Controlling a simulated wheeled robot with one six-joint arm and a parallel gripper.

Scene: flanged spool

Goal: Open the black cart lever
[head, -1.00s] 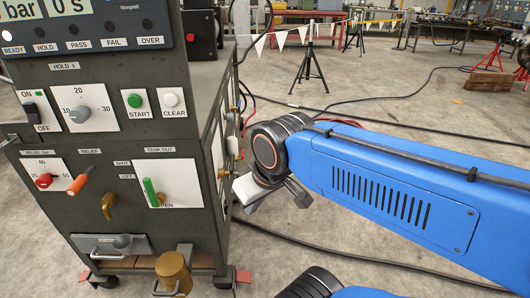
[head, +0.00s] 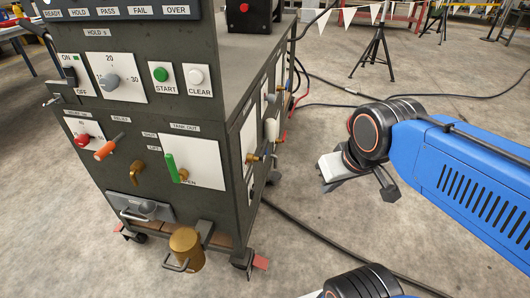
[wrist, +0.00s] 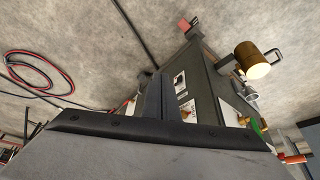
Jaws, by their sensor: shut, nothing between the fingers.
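The grey cart (head: 225,150) stands left of centre in the head view, its right side panel turned partly toward me. Small valves and handles sit on that side, with a brass fitting (head: 253,158) and a white handle (head: 270,130). I cannot clearly make out a black lever among them. My gripper (head: 327,185) is shut and empty, on the right of the cart and apart from it in the picture. In the wrist view, the dark fingers (wrist: 160,97) cover part of the cart side, where a white plate with a dark fitting (wrist: 180,80) shows.
The cart front has a green lever (head: 171,167), an orange handle (head: 106,148) and a brass pot (head: 186,249) low down. A dark cable (head: 330,240) runs over the floor. A tripod stand (head: 375,50) is behind.

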